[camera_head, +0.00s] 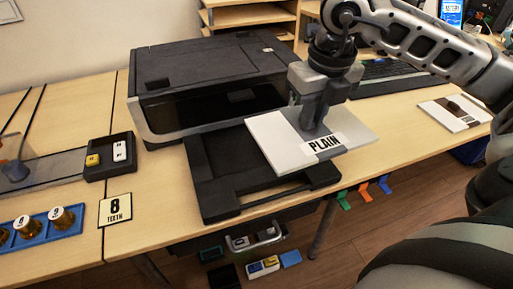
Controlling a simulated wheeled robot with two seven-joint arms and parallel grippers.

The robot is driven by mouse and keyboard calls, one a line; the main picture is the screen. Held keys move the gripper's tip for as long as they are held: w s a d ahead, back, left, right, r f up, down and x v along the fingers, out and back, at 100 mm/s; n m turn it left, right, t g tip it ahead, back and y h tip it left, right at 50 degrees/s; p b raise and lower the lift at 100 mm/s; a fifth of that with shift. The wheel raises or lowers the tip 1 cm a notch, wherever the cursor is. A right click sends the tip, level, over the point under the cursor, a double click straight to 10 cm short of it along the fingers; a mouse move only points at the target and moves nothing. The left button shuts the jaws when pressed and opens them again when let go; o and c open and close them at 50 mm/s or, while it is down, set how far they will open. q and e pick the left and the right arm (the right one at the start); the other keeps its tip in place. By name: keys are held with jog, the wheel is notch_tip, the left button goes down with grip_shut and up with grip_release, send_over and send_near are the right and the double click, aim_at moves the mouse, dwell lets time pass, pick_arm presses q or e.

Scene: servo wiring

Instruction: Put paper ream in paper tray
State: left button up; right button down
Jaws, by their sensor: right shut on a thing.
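A white paper ream (276,141) with a "PLAIN" label is held by my right gripper (314,128), which comes down on it from above. The fingertips are partly hidden against the ream. The ream is over the right part of the black paper tray (218,187), which sticks out from the front of the dark printer (205,75). The ream covers part of the tray, and I cannot tell whether they touch. My left gripper is not in view.
Another white pack (454,113) with a dark band lies on the table at right, near a keyboard (385,78). A black holder (109,156), an "8 TEETH" card (115,209) and a blue rack (44,229) are at left. The table's front edge runs below the tray.

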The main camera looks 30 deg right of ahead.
aim_at(279, 112)
jog(key=shift+w, duration=0.2)
jog(key=shift+m, duration=0.3)
jog(key=w+f, duration=0.1)
jog(key=w, duration=0.1)
jog(key=w+a+f, duration=0.1)
jog(key=w, duration=0.1)
jog(key=w+a+f+p, duration=0.1)
jog(key=w, duration=0.2)
jog(key=shift+f, duration=0.1)
jog(key=w+f, duration=0.3)
jog(key=w+a+f, duration=0.1)
jog(key=w+f, duration=0.1)
jog(key=shift+f, duration=0.2)
jog(key=shift+w+a+f, duration=0.1)
jog(key=shift+w+f, duration=0.25)
jog(key=shift+f, duration=0.05)
jog(key=f, duration=0.3)
jog(key=shift+w+f, duration=0.2)
jog(key=shift+f, duration=0.1)
